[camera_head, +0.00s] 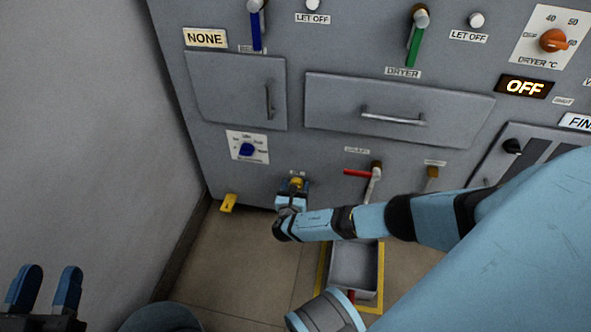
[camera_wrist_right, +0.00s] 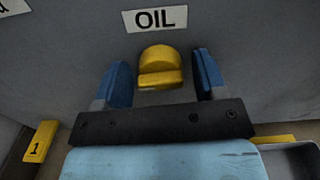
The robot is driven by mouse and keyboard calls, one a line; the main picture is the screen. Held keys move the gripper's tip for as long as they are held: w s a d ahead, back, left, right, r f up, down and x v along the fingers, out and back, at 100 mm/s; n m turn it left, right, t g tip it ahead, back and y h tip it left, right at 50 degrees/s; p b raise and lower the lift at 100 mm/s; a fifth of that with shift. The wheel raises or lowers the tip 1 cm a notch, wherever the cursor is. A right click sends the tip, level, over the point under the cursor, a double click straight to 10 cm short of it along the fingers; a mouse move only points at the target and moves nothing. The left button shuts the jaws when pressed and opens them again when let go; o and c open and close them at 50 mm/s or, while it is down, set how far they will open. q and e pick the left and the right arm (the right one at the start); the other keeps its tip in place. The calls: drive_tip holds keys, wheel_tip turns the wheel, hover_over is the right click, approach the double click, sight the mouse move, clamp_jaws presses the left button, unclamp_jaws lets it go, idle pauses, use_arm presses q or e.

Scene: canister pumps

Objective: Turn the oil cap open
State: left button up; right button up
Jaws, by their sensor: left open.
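The yellow oil cap (camera_wrist_right: 160,68) is on the grey panel under the OIL label (camera_wrist_right: 155,19) in the right wrist view. A straight ridge runs across it, roughly level in that picture. My right gripper (camera_wrist_right: 162,80) is open, with one blue finger on each side of the cap and a visible gap on both sides. In the head view the cap (camera_head: 297,182) shows low on the panel, partly hidden by my right gripper (camera_head: 295,190). My left gripper (camera_head: 46,290) is open and empty at the lower left, far from the cap.
A blue dial (camera_head: 247,149) sits up and left of the cap. A red-handled valve (camera_head: 358,173) is to its right, above a grey bin (camera_head: 355,268) in a yellow floor outline. A yellow marker (camera_head: 228,203) stands at the panel's foot. A plain wall (camera_head: 80,130) bounds the left.

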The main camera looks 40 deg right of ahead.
drive_tip(key=c, duration=0.7)
drive_tip(key=shift+m, duration=0.4)
drive_tip(key=o, duration=0.9)
drive_tip(key=shift+a, duration=0.1)
